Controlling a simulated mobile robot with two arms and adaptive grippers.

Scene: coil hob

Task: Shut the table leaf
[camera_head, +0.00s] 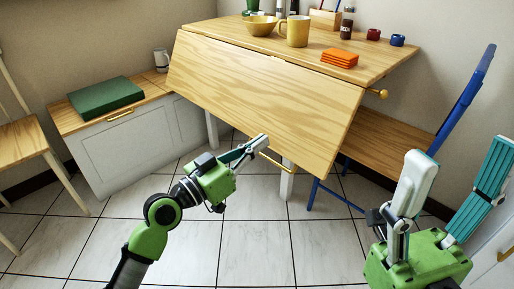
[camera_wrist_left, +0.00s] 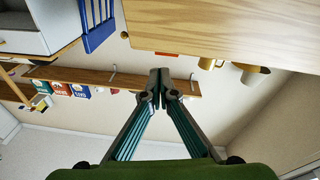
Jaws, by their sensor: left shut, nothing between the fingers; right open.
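The table leaf (camera_head: 265,95) is a broad light-wood panel hinged along the front of the table top (camera_head: 235,35). It slopes down toward me, neither level nor hanging straight. A brass handle (camera_head: 277,164) shows at its lower edge. My left gripper (camera_head: 264,138) is shut and empty, its tips at the leaf's lower edge, just left of the handle; I cannot tell whether they touch. In the left wrist view the shut fingers (camera_wrist_left: 160,78) point past a wood panel (camera_wrist_left: 225,28). My right gripper (camera_head: 460,160) is open and empty, at the right, apart from the leaf.
A yellow bowl (camera_head: 261,26), a yellow mug (camera_head: 295,31), orange coasters (camera_head: 339,57) and a jar (camera_head: 347,23) stand on the table top. A blue folding chair (camera_head: 462,100) is at the right. A bench (camera_head: 135,150) with a green box (camera_head: 106,97) is at the left. The front floor is clear.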

